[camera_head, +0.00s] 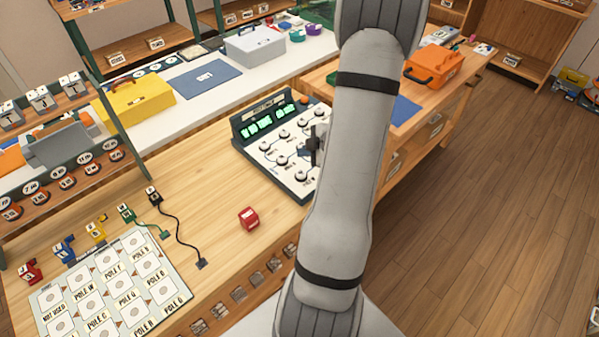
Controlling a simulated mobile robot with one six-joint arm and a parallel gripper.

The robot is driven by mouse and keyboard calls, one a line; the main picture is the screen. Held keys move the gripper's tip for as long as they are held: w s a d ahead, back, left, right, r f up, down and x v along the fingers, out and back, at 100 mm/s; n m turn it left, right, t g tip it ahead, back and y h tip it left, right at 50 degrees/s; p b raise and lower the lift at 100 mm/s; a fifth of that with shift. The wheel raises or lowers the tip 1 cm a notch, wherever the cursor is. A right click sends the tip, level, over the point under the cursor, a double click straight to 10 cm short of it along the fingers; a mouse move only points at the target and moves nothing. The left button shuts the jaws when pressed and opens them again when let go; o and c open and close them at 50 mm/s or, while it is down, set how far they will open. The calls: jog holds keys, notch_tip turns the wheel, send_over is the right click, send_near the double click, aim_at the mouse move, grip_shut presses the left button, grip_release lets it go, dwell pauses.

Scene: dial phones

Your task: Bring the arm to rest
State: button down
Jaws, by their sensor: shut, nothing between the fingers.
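My grey arm crosses the picture from the bottom centre to the top and hides part of the bench. The dark end of my gripper (311,147) shows at the left edge of the arm, in front of the dial panel. It is shut and empty. The dial panel (263,150) has a dark green frame, a white face with several knobs, and a row of lit green displays. Its right side is hidden behind my arm. I cannot tell whether the gripper touches the panel or hangs above it.
A red block (249,218) lies on the wooden bench (205,195). A labelled card (112,283), small coloured plugs and a black cord (180,232) are at left. A yellow box (136,106) and a grey box (254,46) stand behind. Wooden floor (480,210) is clear at right.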

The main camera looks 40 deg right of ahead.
dwell(0.4)
jog(key=w+a+r+m+h, duration=0.1)
jog(key=a+r+m+h, duration=0.1)
jog(key=r, duration=0.3)
jog(key=w+a+r+m+g+h, duration=0.1)
jog(key=a+r+m+h, duration=0.2)
jog(key=r, duration=0.3)
jog(key=w+a+r+m+h, duration=0.1)
jog(key=a+r+m+h, duration=0.1)
jog(key=r, duration=0.3)
jog(key=s+a+r+m+g+y, duration=0.2)
jog(key=s+a, duration=0.6)
jog(key=a, duration=0.2)
jog(key=s+a+r+m+g+y, duration=0.2)
jog(key=s+a+m, duration=0.1)
jog(key=s+a, duration=0.5)
jog(key=a, duration=0.3)
jog(key=shift+a+r+b, duration=0.15)
jog(key=shift+b, duration=0.15)
